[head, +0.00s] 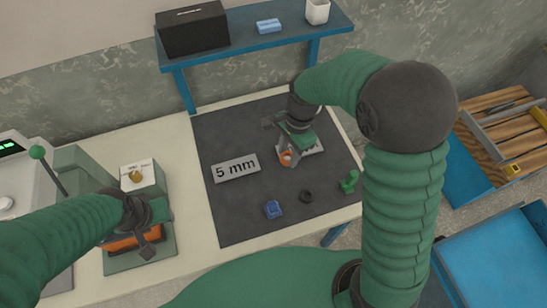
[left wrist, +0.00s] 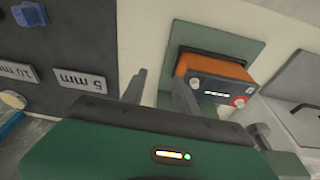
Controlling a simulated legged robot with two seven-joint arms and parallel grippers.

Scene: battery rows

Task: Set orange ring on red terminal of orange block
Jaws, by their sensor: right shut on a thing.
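The orange block (head: 120,243) sits on a green plate at the left of the bench, partly hidden by my left gripper (head: 128,238). In the left wrist view the orange block (left wrist: 215,68) has a dark face with a grey terminal at one end and the red terminal (left wrist: 238,102) at the other. My left gripper's fingers (left wrist: 160,80) are apart with nothing between them, beside the block's grey-terminal end. The orange ring (head: 287,158) is at the fingertips of my right gripper (head: 288,150), which is shut on it over the dark mat, by a label plate it partly covers.
The dark mat (head: 225,135) carries a 5 mm plate (head: 235,168), a blue block (head: 273,209), a black ring (head: 306,196) and a green piece (head: 348,182). A blue shelf (head: 245,40) runs along the back.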

